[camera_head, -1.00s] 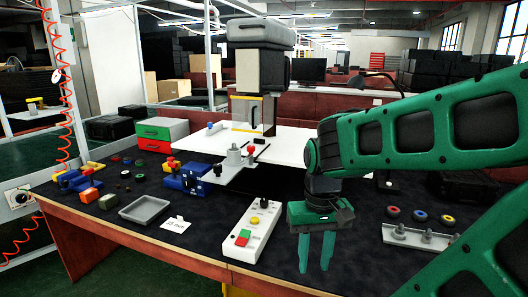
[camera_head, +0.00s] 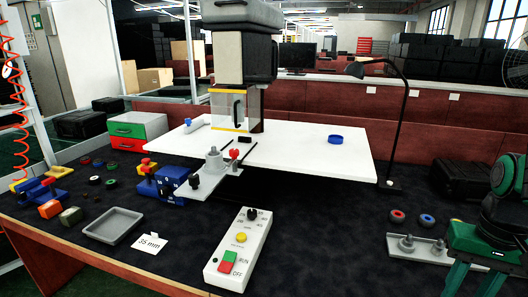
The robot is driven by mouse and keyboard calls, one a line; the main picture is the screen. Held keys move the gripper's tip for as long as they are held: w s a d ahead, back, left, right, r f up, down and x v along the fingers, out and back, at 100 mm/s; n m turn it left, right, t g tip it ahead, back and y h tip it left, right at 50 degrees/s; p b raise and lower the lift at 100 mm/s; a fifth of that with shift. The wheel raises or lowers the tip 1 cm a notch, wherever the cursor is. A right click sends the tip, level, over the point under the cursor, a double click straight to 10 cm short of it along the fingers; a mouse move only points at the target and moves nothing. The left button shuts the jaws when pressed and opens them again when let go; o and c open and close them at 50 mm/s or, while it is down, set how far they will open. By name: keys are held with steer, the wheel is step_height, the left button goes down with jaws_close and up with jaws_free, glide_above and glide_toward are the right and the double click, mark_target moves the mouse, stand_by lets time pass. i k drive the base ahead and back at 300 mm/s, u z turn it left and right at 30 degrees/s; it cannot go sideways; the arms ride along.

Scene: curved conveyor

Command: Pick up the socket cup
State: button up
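No thing in view is clearly marked as the socket cup. The small round cup-like pieces are candidates: a blue round piece (camera_head: 335,139) on the white table plate (camera_head: 310,160), and a red-rimmed piece (camera_head: 397,216) and a blue-rimmed piece (camera_head: 427,220) on the dark bench top at the right. Several small dark, red and green round pieces lie at the left, such as a black one (camera_head: 94,180). My gripper (camera_head: 474,281) is at the lower right edge, its teal fingers pointing down and apart, with nothing seen between them. Its fingertips are partly cut off.
A grey tray (camera_head: 113,225), a "35 mm" card (camera_head: 149,242) and a control box (camera_head: 238,250) stand at the front. A metal fixture (camera_head: 425,252) lies beside my gripper. A press (camera_head: 240,70) and a lamp (camera_head: 398,120) rise behind. The bench middle right is clear.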

mark_target(213, 153)
steer(key=z, duration=1.7)
steer(key=k, duration=1.15)
steer(key=u, duration=2.2)
steer(key=i, duration=1)
steer(key=z, duration=0.1)
